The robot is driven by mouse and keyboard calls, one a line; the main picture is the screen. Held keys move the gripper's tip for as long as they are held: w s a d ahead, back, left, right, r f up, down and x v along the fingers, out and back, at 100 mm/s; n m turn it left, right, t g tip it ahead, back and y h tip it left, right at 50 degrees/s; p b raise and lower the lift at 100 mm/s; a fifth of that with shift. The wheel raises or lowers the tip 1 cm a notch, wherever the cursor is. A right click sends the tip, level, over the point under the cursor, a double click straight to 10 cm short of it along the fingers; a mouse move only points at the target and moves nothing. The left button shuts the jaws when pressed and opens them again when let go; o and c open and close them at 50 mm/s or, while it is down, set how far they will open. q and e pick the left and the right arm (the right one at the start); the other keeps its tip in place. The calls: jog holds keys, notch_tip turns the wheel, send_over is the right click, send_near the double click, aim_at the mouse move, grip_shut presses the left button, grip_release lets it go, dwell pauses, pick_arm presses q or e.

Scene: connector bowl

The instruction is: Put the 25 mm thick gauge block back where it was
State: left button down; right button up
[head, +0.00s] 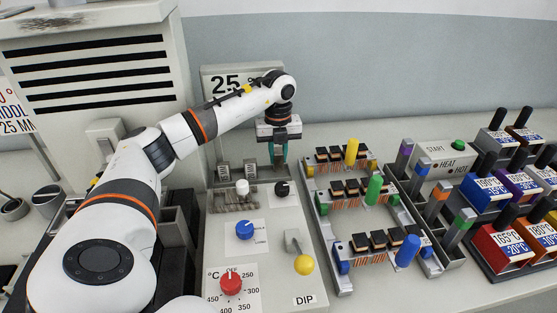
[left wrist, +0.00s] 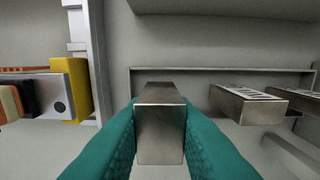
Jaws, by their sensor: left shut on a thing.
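My left gripper (head: 279,160) reaches over the bench behind the control panel. In the left wrist view its teal fingers (left wrist: 160,150) are shut on a plain metal block (left wrist: 160,130). The block stands out between the fingers, facing a low ledge. I cannot read a size on it. Another metal block with dark marks (left wrist: 250,103) lies to the right of it, apart from the fingers. In the head view two marked metal blocks (head: 250,169) stand left of the gripper. The held block is mostly hidden by the fingers there. My right gripper is out of view.
The control panel (head: 270,260) has knobs and a yellow-tipped lever. Right of it is a rack (head: 350,190) with yellow, green and blue handles. Farther right are a tray of coloured blocks (head: 440,190) and labelled boxes (head: 495,190). A vented cabinet (head: 90,70) stands left.

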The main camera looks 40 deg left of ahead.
aim_at(278, 151)
pick_arm(q)
jog(key=shift+f, duration=1.05)
jog(key=shift+f, duration=0.15)
jog(key=c, duration=1.2)
grip_release()
jog(key=shift+c, duration=0.2)
notch_tip(278, 151, up, 12)
jog(key=shift+r, duration=0.15)
